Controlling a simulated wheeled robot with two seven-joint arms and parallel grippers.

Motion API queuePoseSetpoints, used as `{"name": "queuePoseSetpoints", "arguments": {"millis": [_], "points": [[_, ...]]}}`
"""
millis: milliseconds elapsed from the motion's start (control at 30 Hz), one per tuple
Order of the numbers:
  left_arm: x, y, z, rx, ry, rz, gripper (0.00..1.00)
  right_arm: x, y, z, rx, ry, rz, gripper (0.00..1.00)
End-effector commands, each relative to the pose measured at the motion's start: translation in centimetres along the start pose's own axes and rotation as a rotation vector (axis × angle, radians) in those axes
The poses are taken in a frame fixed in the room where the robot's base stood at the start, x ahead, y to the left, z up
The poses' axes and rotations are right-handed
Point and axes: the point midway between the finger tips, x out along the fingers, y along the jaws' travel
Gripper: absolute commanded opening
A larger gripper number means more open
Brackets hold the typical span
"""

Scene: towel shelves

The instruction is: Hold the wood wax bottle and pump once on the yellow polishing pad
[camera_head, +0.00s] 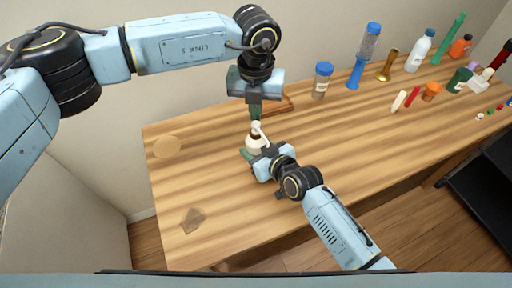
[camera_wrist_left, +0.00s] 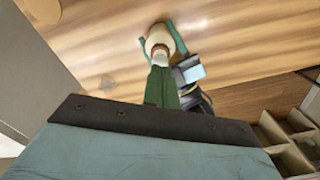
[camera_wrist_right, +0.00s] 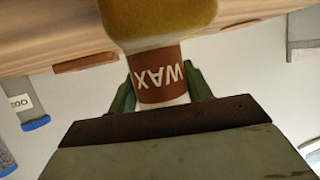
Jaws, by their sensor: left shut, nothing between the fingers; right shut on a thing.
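The wood wax bottle (camera_head: 252,146) has a cream body, a brown WAX label (camera_wrist_right: 158,75) and a white pump top. My right gripper (camera_wrist_right: 160,88) is shut around it at the label; it shows in the head view (camera_head: 258,152) too. My left gripper (camera_head: 255,115) is shut and empty, pointing down directly over the pump; I cannot tell whether it touches. In the left wrist view its green fingers (camera_wrist_left: 162,88) end at the bottle top (camera_wrist_left: 161,60). A flat round tan-yellow disc, apparently the polishing pad (camera_head: 167,147), lies left of the bottle. The bottle's base is hidden.
A brown flat scrap (camera_head: 192,219) lies at the table's front left. A wooden tray (camera_head: 288,103) is partly behind my left gripper. A blue-capped jar (camera_head: 322,80) and several bottles and small items stand to the right. The left table (camera_head: 205,175) is mostly clear.

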Motion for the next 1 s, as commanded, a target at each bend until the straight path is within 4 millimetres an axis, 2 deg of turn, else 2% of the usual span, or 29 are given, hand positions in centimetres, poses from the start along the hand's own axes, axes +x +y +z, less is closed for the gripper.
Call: {"name": "queuePoseSetpoints", "arguments": {"millis": [567,1000], "points": [[0.1,0.0,0.0,0.000,0.000,0.000,0.00,0.0,0.0,0.0,0.001,-0.001,-0.001,0.22],[1.6,0.0,0.0,0.000,0.002,0.000,0.00,0.0,0.0,0.0,0.001,-0.001,-0.001,0.22]]}}
